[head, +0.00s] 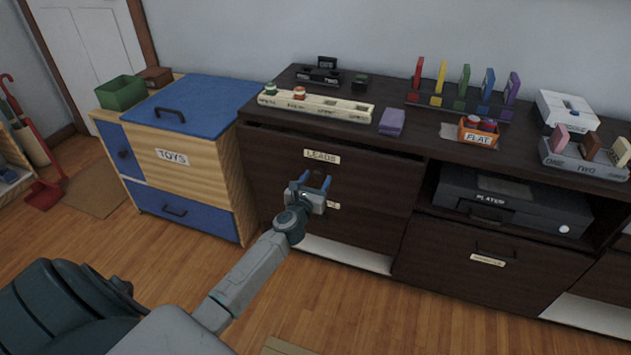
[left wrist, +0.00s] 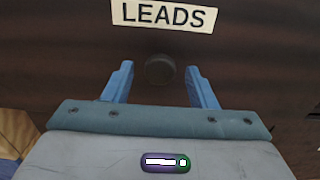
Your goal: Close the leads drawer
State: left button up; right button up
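The leads drawer (head: 275,165) is the dark wooden front with a "LEADS" label (head: 322,157), left of centre in the head view. A dark gap shows along its top edge under the cabinet top, and it looks slightly out. My left gripper (head: 312,182) is in front of the drawer, below the label. In the left wrist view its two blue fingers (left wrist: 160,85) are apart, with a round dark knob (left wrist: 159,69) between and just beyond them. The label (left wrist: 164,14) is above the knob. Whether the fingers touch the front is unclear. My right gripper is out of view.
A wooden toy chest (head: 230,160) with a blue lid stands left of the cabinet. A cream tray (head: 330,106) and purple block (head: 392,121) sit on the cabinet top above the drawer. A black player (head: 500,200) is on the shelf at right. The floor in front is mostly clear.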

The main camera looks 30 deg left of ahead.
pick_arm(q)
grip_shut()
jog(key=x, duration=0.4)
jog(key=shift+w, duration=0.1)
jog(key=shift+a+r, duration=0.1)
jog(key=shift+r, duration=0.1)
jog(key=shift+c, duration=1.5)
grip_release()
jog(key=o, duration=0.3)
jog(key=shift+w+f, duration=0.1)
jog(key=shift+o, duration=0.2)
jog(key=shift+f, duration=0.1)
